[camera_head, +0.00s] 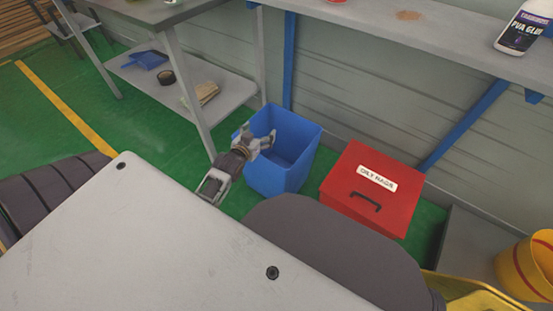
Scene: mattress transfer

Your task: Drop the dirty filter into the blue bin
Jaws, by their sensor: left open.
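The blue bin (298,165) stands open on the green floor beside the table leg. My left gripper (262,138) is open over the left part of the bin's mouth. Nothing shows between its fingers. I cannot make out the dirty filter anywhere. The bottom of the bin is hidden by its walls and my gripper. My right gripper is not in view.
A red box labelled "OILY RAGS" (370,190) stands right of the bin. A grey table (150,10) with a lower shelf (180,90) is at upper left; the shelf holds a small beige item (205,95). A wall shelf (440,45) with glue overhangs at upper right.

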